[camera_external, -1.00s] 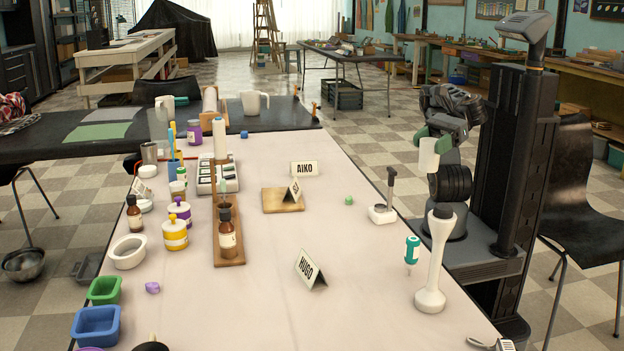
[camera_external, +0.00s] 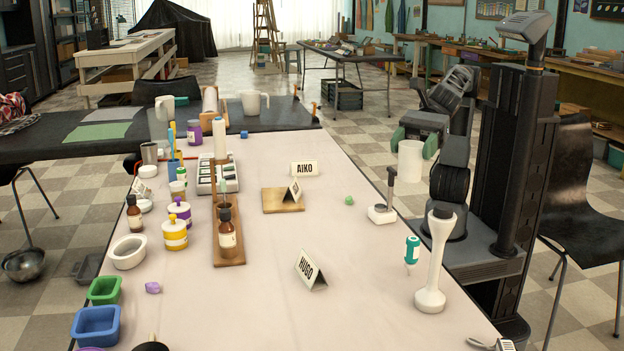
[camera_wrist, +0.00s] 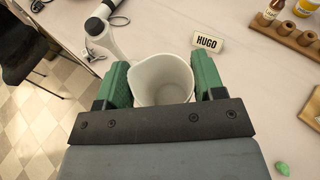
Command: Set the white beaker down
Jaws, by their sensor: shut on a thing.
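The white beaker (camera_external: 410,160) is held upright in my gripper (camera_external: 414,143), beyond the right edge of the table in the external view. In the wrist view the beaker (camera_wrist: 161,80) sits between the two green fingers of my gripper (camera_wrist: 162,84), which press on its sides. Its open rim faces the camera and it looks empty inside. The white tabletop (camera_external: 340,230) lies to the left of it in the external view. I cannot tell how high above the table level the beaker is.
A HUGO card (camera_external: 311,270) and an AIKO card (camera_external: 304,169) stand mid-table. A small green lump (camera_external: 348,200) lies between clear patches.

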